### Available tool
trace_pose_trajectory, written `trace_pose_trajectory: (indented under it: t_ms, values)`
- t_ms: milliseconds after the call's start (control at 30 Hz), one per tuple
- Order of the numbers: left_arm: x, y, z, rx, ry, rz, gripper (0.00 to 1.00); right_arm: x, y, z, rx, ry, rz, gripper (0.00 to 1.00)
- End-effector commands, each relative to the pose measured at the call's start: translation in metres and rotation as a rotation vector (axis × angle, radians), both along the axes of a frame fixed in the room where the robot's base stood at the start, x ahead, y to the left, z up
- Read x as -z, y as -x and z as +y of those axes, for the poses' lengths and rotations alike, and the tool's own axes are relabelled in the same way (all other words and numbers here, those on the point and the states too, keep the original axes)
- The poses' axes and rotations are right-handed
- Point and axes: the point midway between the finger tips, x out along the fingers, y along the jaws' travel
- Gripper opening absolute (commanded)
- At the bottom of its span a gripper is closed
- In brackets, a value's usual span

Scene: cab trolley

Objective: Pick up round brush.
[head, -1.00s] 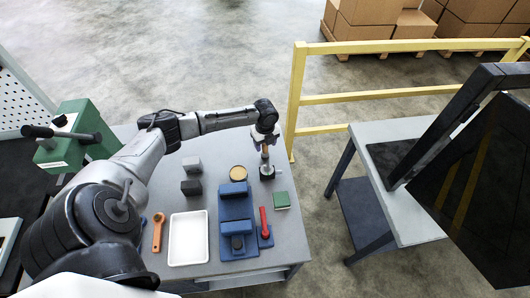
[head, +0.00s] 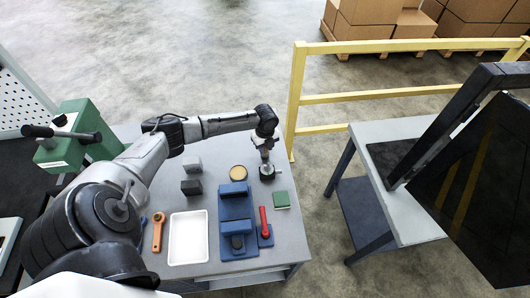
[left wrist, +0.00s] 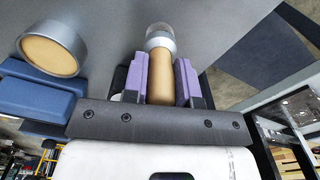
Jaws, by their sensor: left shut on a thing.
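The round brush (head: 267,172) stands upright near the right edge of the grey table in the head view. In the left wrist view its tan wooden handle (left wrist: 160,78) and silvery collar (left wrist: 160,38) show. My left gripper (head: 265,152) is above the brush, pointing down. Its purple-padded fingers (left wrist: 160,85) are on both sides of the handle and shut on it. The bristle end is hard to make out, and I cannot tell whether it touches the table. My right gripper is not in view.
A round tan-topped tin (head: 238,173) and a blue fixture (head: 236,207) are left of the brush. A yellow rail (head: 297,95) stands just beyond the table's right edge.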

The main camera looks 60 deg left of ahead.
Motion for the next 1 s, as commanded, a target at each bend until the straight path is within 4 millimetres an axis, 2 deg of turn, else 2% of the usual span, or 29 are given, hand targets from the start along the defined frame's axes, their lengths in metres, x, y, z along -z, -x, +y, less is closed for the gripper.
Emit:
trace_pose_trajectory:
  t_ms: [100, 467, 567, 700, 1000]
  values:
    - [0.0, 0.0, 0.0, 0.0, 0.0, 0.0, 0.02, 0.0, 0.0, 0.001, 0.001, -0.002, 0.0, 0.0]
    - [-0.007, -0.001, 0.0, 0.0, -0.001, -0.002, 0.02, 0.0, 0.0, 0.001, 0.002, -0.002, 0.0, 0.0]
    - [-0.017, 0.0, 0.001, 0.0, -0.002, -0.002, 0.02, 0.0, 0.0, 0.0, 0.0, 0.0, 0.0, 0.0]
    - [-0.042, -0.001, 0.001, 0.001, -0.003, -0.004, 0.02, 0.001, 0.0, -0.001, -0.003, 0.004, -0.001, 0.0]
    - [-0.078, -0.028, -0.057, 0.004, 0.003, -0.006, 0.02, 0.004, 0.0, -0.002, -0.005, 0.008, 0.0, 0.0]
